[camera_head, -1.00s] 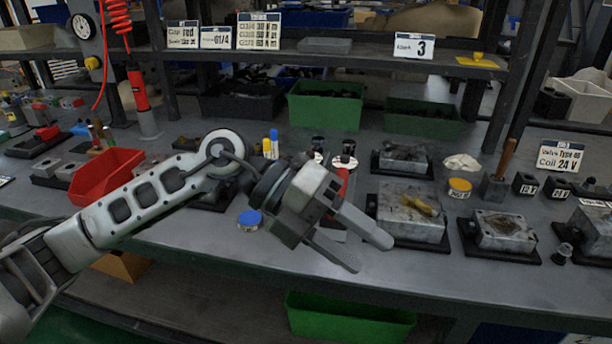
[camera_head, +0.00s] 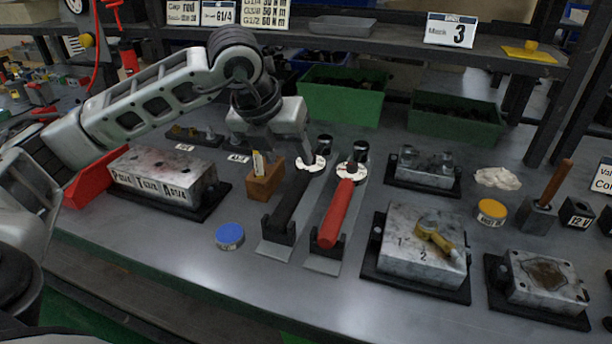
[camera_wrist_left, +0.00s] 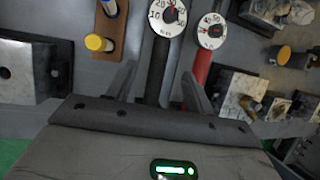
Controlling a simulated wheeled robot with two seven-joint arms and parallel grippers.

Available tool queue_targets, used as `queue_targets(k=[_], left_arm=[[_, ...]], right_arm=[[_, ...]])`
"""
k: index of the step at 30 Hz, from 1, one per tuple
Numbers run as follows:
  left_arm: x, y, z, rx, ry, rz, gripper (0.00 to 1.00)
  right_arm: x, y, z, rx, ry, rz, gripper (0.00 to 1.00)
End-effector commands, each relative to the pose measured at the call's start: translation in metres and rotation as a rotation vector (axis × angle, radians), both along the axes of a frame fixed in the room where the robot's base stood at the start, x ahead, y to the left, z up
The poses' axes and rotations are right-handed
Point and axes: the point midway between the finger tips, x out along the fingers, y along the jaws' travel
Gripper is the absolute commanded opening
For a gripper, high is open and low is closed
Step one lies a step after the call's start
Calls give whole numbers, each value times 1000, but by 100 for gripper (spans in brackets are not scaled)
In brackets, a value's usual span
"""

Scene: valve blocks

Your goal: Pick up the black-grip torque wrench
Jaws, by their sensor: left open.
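The black-grip torque wrench (camera_head: 290,200) lies in a stand on the bench, its round dial at the far end. The red-grip torque wrench (camera_head: 334,213) lies in a similar stand just to its right. My left gripper (camera_head: 284,150) is open and empty, pointing down above the bench beside the black wrench's dial end. In the left wrist view, the black handle (camera_wrist_left: 157,72) shows between the two open fingers, partly hidden by the gripper body. The red handle (camera_wrist_left: 203,66) lies beside the right finger. My right gripper is not in view.
A wooden block (camera_head: 265,184) with small bottles stands left of the black wrench. A blue-lidded tin (camera_head: 230,236) is in front of it. A valve block (camera_head: 165,177) is at left, another block (camera_head: 400,242) at right. Green bins (camera_head: 342,96) stand behind, under the shelf.

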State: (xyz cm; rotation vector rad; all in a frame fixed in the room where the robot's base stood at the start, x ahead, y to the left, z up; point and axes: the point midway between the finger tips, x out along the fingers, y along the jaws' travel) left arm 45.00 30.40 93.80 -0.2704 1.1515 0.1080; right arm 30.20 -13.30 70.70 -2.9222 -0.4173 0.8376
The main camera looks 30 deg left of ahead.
Motion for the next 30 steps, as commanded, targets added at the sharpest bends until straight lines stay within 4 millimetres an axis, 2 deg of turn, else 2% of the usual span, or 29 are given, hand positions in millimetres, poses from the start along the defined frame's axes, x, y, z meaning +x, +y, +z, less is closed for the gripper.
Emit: queue_targets(k=[1,4,13,21,30], left_arm=[[4,-1,-11,-2,5,0,53],[11,-2,-27,-2,4,-1,53],[21,-4,-48,-1,2,-2,53],[37,-6,-83,-2,2,-2,53],[39,-6,-89,-1,0,-3,53]], right_arm=[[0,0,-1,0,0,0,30],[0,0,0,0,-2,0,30],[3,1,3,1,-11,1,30],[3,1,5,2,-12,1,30],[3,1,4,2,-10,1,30]])
